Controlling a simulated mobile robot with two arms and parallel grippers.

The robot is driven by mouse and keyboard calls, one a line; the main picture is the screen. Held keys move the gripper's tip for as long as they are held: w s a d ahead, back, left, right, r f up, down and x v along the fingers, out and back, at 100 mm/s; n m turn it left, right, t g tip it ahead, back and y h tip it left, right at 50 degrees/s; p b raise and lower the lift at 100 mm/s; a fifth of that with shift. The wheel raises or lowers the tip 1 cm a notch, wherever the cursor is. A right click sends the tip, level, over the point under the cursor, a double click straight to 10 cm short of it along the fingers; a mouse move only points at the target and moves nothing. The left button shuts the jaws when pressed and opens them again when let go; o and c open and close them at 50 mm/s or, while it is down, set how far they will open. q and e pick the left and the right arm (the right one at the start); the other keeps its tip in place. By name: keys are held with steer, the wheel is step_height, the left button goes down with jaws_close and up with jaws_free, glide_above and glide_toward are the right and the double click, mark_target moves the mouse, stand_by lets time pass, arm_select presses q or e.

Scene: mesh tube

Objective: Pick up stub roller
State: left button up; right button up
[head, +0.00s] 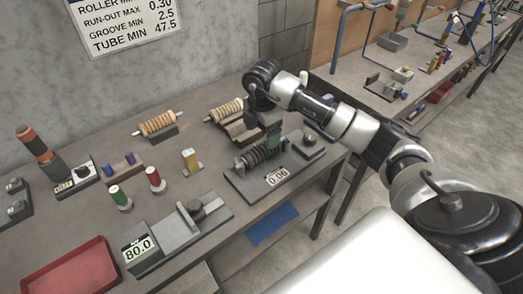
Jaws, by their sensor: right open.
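A short dark grey ribbed roller (252,158), which looks like the stub roller, lies across the run-out gauge (244,188) near the right end of the bench. The gauge's display reads 0.06. My right gripper (274,146) points down at the roller's right end, with a green part showing just above it. The gripper is open; its fingertips are small and partly hidden, so I cannot tell whether they touch the roller. My left gripper is not in view.
Two tan rollers (158,124) rest on cradles at the back. Red, green and yellow small pieces stand mid-bench (154,179). A gauge reading 80.0 (140,250) and a red tray (70,271) are at the front left. Another cluttered bench (350,92) runs along the right.

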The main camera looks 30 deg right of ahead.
mark_target(261, 146)
steer(key=shift+f, duration=0.95)
steer(key=f+p, duration=0.2)
steer(key=f, duration=0.3)
steer(key=shift+w, duration=0.2)
steer(key=shift+f, duration=0.3)
steer(key=shift+c, duration=0.5)
steer(key=shift+r, duration=0.1)
steer(key=c, duration=1.1)
steer(key=shift+w, duration=0.1)
